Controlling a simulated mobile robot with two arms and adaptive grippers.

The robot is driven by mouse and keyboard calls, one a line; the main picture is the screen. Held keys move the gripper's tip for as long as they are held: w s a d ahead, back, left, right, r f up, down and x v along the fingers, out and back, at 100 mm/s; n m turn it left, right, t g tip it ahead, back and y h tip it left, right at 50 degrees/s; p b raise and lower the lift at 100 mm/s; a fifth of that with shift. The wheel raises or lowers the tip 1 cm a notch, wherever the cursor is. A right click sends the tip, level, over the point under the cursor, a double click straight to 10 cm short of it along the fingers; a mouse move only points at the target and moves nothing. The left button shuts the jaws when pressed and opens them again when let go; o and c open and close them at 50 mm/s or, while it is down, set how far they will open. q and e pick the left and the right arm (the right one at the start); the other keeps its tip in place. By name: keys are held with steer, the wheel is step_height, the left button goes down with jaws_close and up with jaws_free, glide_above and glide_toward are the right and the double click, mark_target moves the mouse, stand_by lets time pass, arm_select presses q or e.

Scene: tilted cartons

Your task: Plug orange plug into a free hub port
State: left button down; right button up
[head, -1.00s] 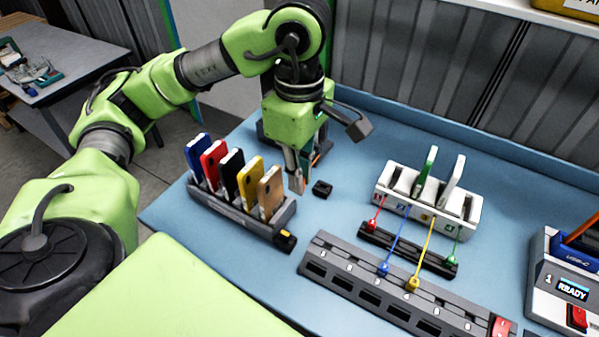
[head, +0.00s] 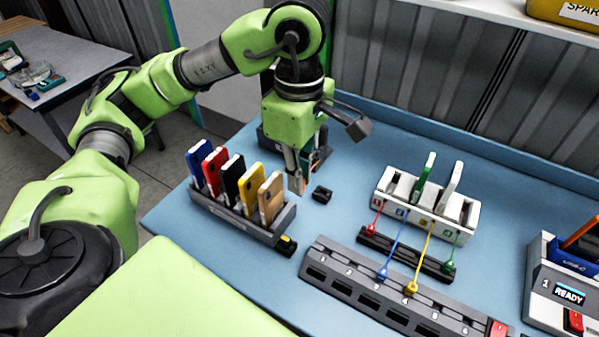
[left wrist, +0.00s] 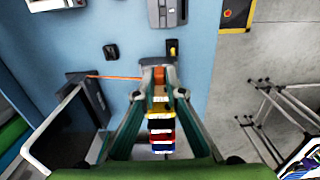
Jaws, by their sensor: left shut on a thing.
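My left gripper (head: 301,189) points down at the far side of the phone rack. In the left wrist view, its fingertips (left wrist: 159,74) are closed around the orange plug (left wrist: 158,76). A thin orange cable (left wrist: 115,77) runs from there to a dark box at the left. The plug is hardly visible in the head view. The long grey hub (head: 345,262) has a row of numbered ports. A blue plug (head: 382,274) and a yellow plug (head: 411,288) sit at it; several other ports look empty. My right gripper is not in view.
The phone rack (head: 232,222) holds several coloured phones. A small black block (head: 322,194) lies beside the gripper. A white dock (head: 425,212) stands behind a black strip (head: 410,251) with red and green plugs. A device reading READY (head: 569,294) stands at the right.

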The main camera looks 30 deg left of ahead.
arm_select(q)
step_height(320, 180, down, 8)
steer(key=b, duration=0.7)
steer(key=shift+r, duration=0.15)
steer(key=shift+d, duration=0.15)
steer(key=d, duration=0.7)
steer(key=shift+s+p, duration=0.35)
steer(key=shift+p, duration=0.05)
stand_by(0.5)
stand_by(0.5)
steer(key=shift+b, duration=0.3)
steer(key=shift+f+b, duration=2.5)
steer(key=shift+b, duration=0.05)
